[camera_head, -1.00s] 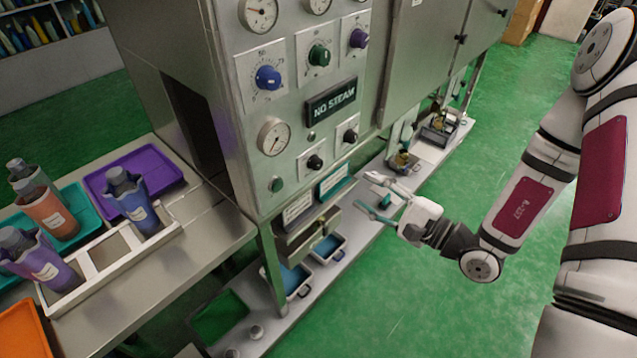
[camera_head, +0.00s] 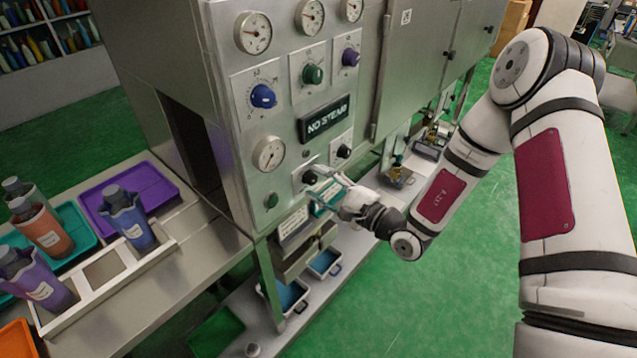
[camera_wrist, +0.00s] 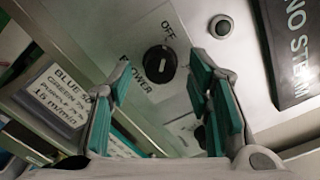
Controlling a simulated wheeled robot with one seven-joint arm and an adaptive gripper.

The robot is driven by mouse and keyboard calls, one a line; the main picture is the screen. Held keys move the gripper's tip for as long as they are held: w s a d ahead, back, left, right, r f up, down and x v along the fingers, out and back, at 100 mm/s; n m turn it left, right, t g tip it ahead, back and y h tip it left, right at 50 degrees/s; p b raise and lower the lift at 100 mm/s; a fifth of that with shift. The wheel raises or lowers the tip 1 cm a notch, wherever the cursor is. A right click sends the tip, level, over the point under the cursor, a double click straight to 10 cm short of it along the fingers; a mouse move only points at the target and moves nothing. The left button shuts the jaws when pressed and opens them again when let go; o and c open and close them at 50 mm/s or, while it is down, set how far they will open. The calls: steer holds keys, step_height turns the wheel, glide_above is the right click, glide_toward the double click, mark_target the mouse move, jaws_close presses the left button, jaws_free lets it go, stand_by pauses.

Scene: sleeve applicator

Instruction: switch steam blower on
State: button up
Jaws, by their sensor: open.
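The steam blower switch is a black rotary knob (camera_head: 311,177) low on the steel machine's front panel. In the wrist view the knob (camera_wrist: 160,63) sits on a light plate marked OFF and BLOWER. Its light pointer mark lies near the OFF side, as far as I can tell. My gripper (camera_head: 318,186) is in front of this knob, with its teal-padded fingers open. In the wrist view the knob appears between the fingertips, clear of both. The display sign (camera_head: 323,123) above reads NO STEAM.
A second black knob (camera_head: 344,151) is just right of the blower knob. A small round button (camera_wrist: 221,27) and a gauge (camera_head: 269,154) are close by. Label cards (camera_head: 293,222) hang below the panel. Bottles and trays stand on the left table (camera_head: 205,243).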

steer(key=shift+w+a, duration=0.2)
steer(key=shift+a, duration=0.1)
steer(key=shift+c, duration=0.6)
jaws_close()
